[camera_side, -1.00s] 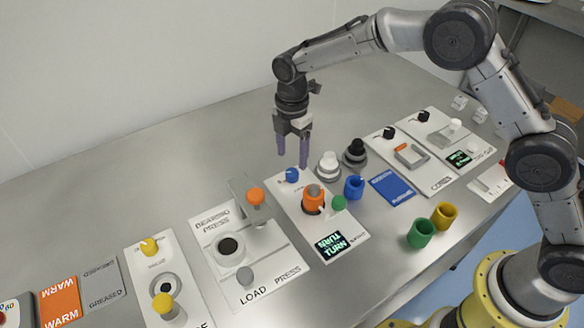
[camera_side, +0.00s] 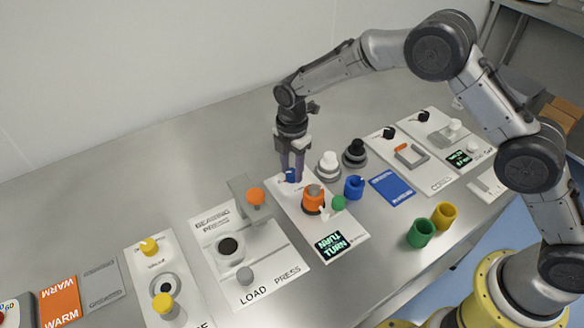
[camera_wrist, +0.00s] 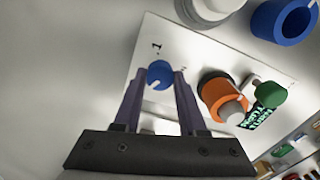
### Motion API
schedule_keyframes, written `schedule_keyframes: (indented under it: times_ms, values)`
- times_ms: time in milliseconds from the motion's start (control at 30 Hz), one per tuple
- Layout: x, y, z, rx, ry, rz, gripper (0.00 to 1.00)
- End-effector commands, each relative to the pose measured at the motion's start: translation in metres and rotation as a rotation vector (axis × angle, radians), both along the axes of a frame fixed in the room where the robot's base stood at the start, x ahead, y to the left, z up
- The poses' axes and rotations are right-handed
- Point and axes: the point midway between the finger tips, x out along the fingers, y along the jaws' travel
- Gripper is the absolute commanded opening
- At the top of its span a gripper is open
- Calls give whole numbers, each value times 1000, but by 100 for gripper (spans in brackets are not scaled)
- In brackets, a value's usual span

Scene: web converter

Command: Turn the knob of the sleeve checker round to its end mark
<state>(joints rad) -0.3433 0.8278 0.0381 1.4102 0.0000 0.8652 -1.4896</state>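The sleeve checker is a white panel (camera_side: 322,219) with a small dark screen (camera_side: 330,243) whose green text appears to read TURN. Its blue knob (camera_side: 290,175) sits at the panel's far end and carries a white pointer line, clear in the wrist view (camera_wrist: 160,74). An orange sleeve (camera_side: 313,199) sits in the panel's middle, with a green button (camera_side: 338,202) beside it. My gripper (camera_side: 291,178) points down at the knob. In the wrist view its two fingers (camera_wrist: 160,78) stand on either side of the knob, with a slight gap visible. The end mark is too small to make out.
The bearing press panel (camera_side: 262,268) with its orange-topped post stands close on the left. Green (camera_side: 420,233) and yellow (camera_side: 444,215) cups are nearer the front.

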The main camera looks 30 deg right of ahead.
Motion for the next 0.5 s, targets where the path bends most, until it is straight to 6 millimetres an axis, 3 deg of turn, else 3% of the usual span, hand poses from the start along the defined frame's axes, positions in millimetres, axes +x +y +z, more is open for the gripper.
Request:
schedule_keyframes:
  times_ms: [33,133,500]
  values:
    - [0,0,0,0,0,0,17]
    - [0,0,0,0,0,0,0]
    - [0,0,0,0,1,-35,0]
